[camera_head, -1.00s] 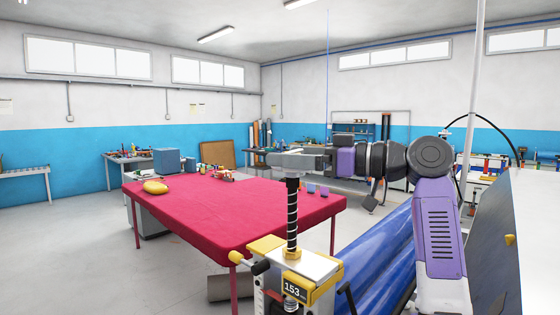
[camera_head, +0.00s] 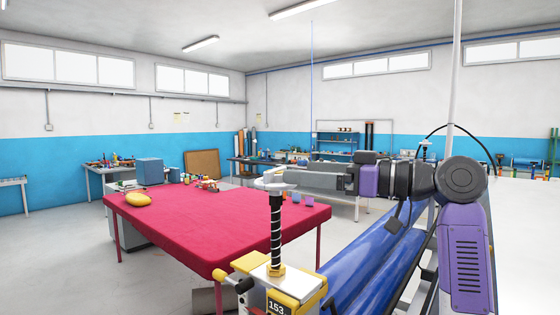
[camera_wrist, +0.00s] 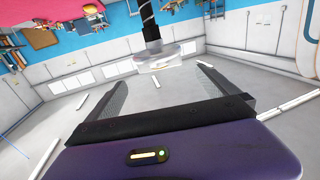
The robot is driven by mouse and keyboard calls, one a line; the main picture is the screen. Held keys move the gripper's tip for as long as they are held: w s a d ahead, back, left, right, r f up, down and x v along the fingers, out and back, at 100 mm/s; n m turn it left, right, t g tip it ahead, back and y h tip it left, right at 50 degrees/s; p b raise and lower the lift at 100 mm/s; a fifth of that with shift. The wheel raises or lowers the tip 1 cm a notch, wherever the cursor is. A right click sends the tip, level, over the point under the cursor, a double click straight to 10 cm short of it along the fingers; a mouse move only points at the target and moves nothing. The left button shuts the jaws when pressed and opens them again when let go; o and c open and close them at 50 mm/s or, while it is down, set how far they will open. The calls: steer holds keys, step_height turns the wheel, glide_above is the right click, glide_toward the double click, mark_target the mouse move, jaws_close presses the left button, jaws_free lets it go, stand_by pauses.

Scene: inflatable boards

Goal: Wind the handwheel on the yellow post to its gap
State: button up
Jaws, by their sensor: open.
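The yellow post (camera_head: 302,290) stands at the bottom middle of the head view, with a small display reading 153. A dark spiral-striped spindle (camera_head: 276,228) rises upright from a brass nut (camera_head: 276,269) on it. The pale handwheel (camera_head: 274,187) sits at the spindle's top; it also shows in the wrist view (camera_wrist: 166,57). My gripper (camera_head: 284,177) is level with the spindle's top, on its right side. In the wrist view my gripper (camera_wrist: 161,75) is open, its fingers apart, with the handwheel just beyond the tips. I cannot tell whether they touch it. The gap is not clear.
A table with a red cloth (camera_head: 190,225) stands left of the post, bearing a yellow object (camera_head: 137,199) and small items. Blue inflatable rolls (camera_head: 375,255) lie right of the post, under my arm. A white pole (camera_head: 455,80) rises on the right. The floor at left is clear.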

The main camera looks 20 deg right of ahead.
mark_target(279, 170)
steer(key=shift+p+x, duration=1.3)
steer(key=shift+x, duration=2.5)
steer(key=shift+f, duration=0.1)
steer(key=c, duration=1.4)
steer(key=shift+o, duration=0.2)
steer(key=shift+f+n+g+y+b, duration=0.1)
steer(key=shift+n+g+y+b, duration=0.25)
steer(key=shift+b, duration=0.2)
steer(key=shift+g+y, duration=0.25)
steer(key=o, duration=1.4)
steer(key=shift+c, duration=0.2)
